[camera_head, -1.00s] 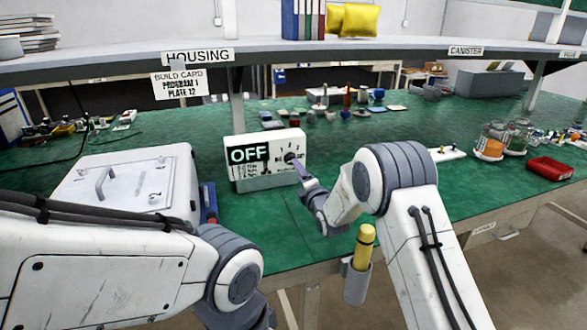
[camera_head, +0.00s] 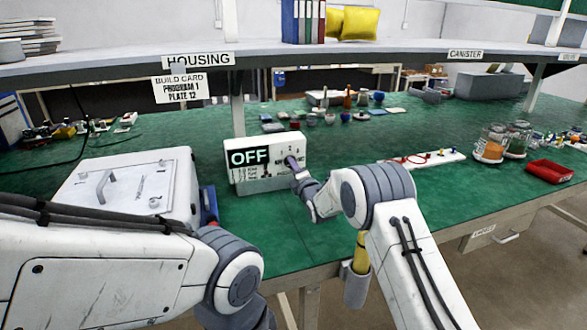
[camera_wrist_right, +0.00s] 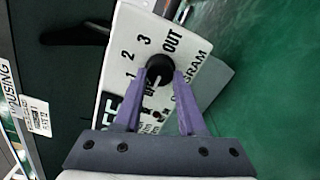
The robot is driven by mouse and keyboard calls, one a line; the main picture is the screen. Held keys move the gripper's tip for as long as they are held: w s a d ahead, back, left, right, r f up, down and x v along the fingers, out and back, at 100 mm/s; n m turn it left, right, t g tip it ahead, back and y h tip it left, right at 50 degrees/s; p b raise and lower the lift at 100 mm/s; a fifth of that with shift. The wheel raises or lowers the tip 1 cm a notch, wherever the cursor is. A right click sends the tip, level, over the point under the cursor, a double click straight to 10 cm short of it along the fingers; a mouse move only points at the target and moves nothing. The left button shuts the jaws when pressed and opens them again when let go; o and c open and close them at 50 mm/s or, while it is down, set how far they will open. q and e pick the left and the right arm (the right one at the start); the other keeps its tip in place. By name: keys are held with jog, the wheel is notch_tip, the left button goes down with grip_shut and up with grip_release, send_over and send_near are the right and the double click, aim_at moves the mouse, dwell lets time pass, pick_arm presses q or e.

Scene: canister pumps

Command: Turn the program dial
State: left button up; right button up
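The white control box (camera_head: 266,163) stands on the green bench, its display reading OFF. Its black program dial (camera_wrist_right: 158,69) shows in the right wrist view, beside the marks 1, 2, 3 and OUT. My right gripper (camera_head: 292,164) is at the dial. In the right wrist view its two purple fingers (camera_wrist_right: 161,76) are apart, one on each side of the dial. I see no clear gap there, and cannot tell whether they press on it. My left arm (camera_head: 110,260) comes in from the left; its gripper is out of view.
A build card (camera_head: 180,88) reads PROGRAM 1, PLATE 12. A white housing (camera_head: 130,185) with a handle stands left of the box. A white strip (camera_head: 435,158) with red cable, jars (camera_head: 491,143) and a red tray (camera_head: 549,171) are at the right. A yellow-topped holder (camera_head: 357,280) hangs at the bench's front edge.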

grip_shut()
jog(key=shift+d+f+m+b, duration=0.1)
jog(key=shift+m+b, duration=1.75)
jog(key=shift+m, duration=7.1)
jog(key=shift+f+m+b, duration=0.1)
jog(key=shift+m+b, duration=1.75)
jog(key=shift+m, duration=7.1)
